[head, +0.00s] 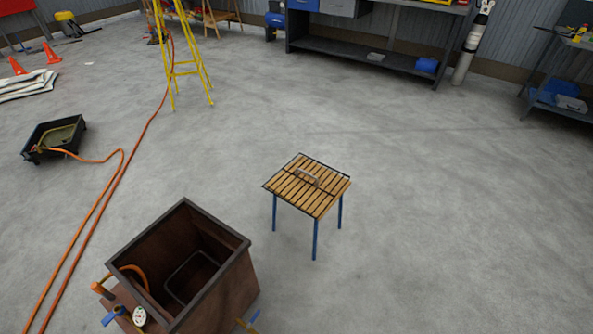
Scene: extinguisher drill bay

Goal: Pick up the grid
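A square slatted top, which looks like the grid (292,190), has light wooden slats and dark edges. It lies level on a small stand with blue legs (315,240), in the middle of the head view. A small grey handle (307,178) stands up from the top's centre. I cannot tell whether the slatted top is loose or part of the stand. Neither of my grippers is in view.
An open rusty-brown box (225,290) stands just left of the stand, with a gauge (139,317) on it. Orange hoses (100,205) run along the floor at left. A black tray (78,138) and yellow stepladder (185,70) stand farther off. Floor right of the stand is clear.

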